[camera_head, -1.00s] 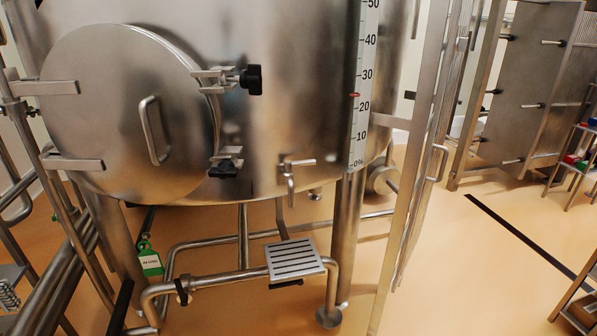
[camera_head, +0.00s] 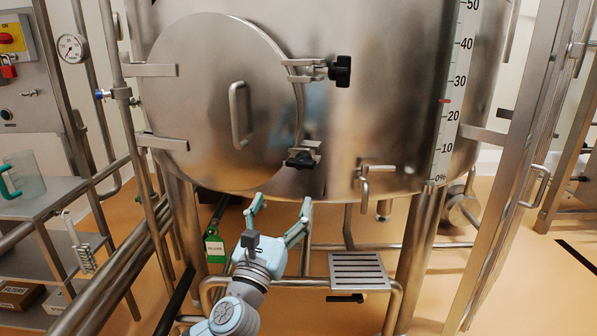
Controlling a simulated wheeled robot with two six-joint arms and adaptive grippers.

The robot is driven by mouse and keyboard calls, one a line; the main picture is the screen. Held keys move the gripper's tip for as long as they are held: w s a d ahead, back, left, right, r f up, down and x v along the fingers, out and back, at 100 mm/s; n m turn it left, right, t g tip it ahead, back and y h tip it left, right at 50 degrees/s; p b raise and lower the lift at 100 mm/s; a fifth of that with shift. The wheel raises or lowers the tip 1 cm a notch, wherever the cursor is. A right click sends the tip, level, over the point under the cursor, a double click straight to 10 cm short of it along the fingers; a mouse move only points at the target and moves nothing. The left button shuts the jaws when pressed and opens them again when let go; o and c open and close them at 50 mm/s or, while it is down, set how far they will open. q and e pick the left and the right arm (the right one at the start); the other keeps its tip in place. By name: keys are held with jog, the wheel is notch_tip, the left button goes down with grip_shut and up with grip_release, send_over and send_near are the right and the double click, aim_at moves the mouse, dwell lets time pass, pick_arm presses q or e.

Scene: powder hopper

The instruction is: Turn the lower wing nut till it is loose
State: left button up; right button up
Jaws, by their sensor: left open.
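The lower wing nut (camera_head: 300,161) is a black knob on a metal clamp at the lower right edge of the round hatch door (camera_head: 215,100). The upper wing nut (camera_head: 341,71) is a black knob sticking out to the right on the clamp above it. My left gripper (camera_head: 280,204) comes up from the bottom, with its two pale green fingers spread wide and nothing between them. It is below the lower wing nut in the picture and apart from it. My right gripper is not in view.
A bent handle (camera_head: 239,115) stands out from the door. A valve handle (camera_head: 366,186) hangs right of the clamp. A slotted step (camera_head: 358,270) and pipes lie below. A green tag (camera_head: 215,248) hangs behind my arm. A shelf with a jug (camera_head: 22,175) is at left.

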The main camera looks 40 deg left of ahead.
aim_at(299, 166)
pick_arm(q)
jog(key=p+x, duration=0.1)
jog(key=x, duration=1.1)
jog(key=shift+f, duration=0.15)
jog(key=c, duration=1.2)
